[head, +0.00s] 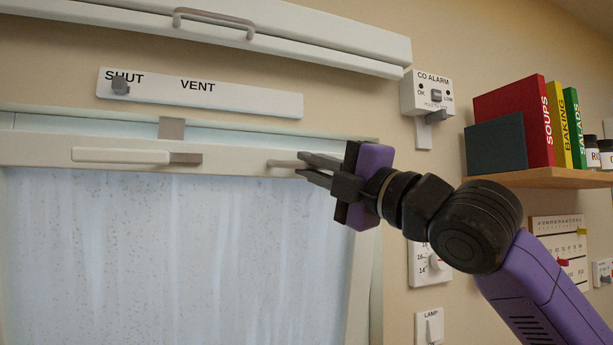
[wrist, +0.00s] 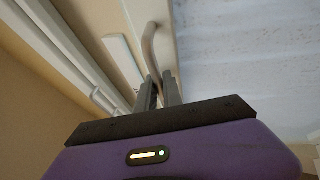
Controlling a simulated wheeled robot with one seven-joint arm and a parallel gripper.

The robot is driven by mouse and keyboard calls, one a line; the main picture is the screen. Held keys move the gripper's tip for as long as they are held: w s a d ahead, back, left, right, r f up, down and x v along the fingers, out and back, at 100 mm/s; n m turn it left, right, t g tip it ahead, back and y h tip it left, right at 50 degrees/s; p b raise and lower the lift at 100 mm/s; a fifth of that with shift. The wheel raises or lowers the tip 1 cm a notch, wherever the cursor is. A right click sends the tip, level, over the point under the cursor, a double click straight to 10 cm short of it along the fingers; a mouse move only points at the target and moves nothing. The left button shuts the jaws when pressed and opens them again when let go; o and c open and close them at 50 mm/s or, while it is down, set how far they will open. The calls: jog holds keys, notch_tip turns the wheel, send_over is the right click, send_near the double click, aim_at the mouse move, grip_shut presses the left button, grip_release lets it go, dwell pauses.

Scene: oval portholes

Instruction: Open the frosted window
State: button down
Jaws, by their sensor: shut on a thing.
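The frosted window (head: 180,250) fills the lower left of the head view; its speckled pane is also at right in the wrist view (wrist: 240,60). A grey bar handle (head: 282,163) sits on the right part of its cream top rail (head: 235,161). In the wrist view the handle (wrist: 149,45) curves down between my fingers. My gripper (head: 302,165) is shut on this handle, reaching in from the right. A cream lever with a grey end (head: 130,156) lies level on the rail's left part. A grey tab (head: 172,128) stands at the rail's top edge.
Above, a white plate (head: 220,99) reads SHUT and VENT, its grey knob (head: 121,87) by SHUT. A cream panel with a handle (head: 215,18) is higher. A CO alarm (head: 428,95) and a shelf (head: 545,178) with books are to the right.

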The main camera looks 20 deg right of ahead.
jog(key=shift+w, duration=0.1)
jog(key=c, duration=1.5)
grip_release()
jog(key=shift+f, duration=0.1)
jog(key=b+v, duration=0.2)
jog(key=v, duration=0.5)
jog(key=shift+s, duration=0.4)
jog(key=shift+d, duration=0.15)
